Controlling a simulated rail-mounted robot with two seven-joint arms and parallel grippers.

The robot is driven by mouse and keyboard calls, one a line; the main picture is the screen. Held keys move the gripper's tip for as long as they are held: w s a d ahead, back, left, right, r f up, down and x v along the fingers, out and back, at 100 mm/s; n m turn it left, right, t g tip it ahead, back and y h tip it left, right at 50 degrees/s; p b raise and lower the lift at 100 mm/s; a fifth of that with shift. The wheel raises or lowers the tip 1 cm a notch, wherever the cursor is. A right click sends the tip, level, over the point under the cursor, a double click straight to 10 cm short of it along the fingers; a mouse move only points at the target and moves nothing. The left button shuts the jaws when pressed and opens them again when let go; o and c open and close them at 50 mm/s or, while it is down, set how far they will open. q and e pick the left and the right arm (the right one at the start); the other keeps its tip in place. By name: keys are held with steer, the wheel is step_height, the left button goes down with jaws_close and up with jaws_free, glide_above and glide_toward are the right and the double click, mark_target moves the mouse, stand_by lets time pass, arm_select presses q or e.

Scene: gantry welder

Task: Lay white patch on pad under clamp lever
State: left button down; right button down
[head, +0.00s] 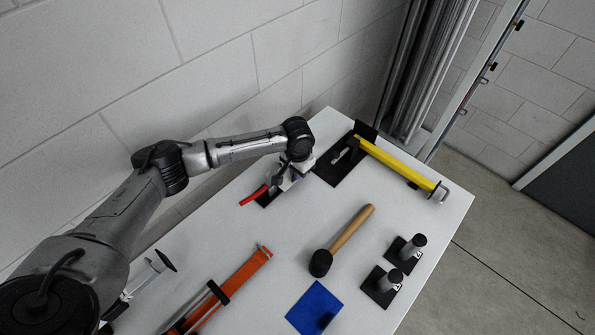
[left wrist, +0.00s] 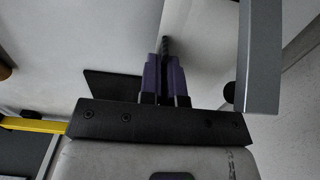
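My left gripper (head: 287,183) is over the far left part of the table, beside a clamp with a red lever (head: 253,196). The clamp has a black base (head: 266,200), partly hidden by my gripper. In the left wrist view the purple fingers (left wrist: 165,78) stand close together. A thin dark piece (left wrist: 166,45) shows at their tips; whether it is held or lies behind them I cannot tell. I cannot pick out the white patch for certain against the white table, nor a separate pad under the lever.
The white table (head: 365,175) also carries a yellow bar (head: 398,164), a mallet (head: 343,238), two black-based posts (head: 382,283) (head: 406,248), a blue square (head: 314,308) and an orange tool (head: 225,290). A block wall (head: 215,85) runs close along the left edge.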

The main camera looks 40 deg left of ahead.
arm_select(q)
steer(key=shift+f, duration=0.1)
steer(key=c, duration=1.7)
jaws_free()
steer(key=o, duration=0.4)
steer(key=shift+r+p, duration=1.1)
steer(key=shift+r, duration=5)
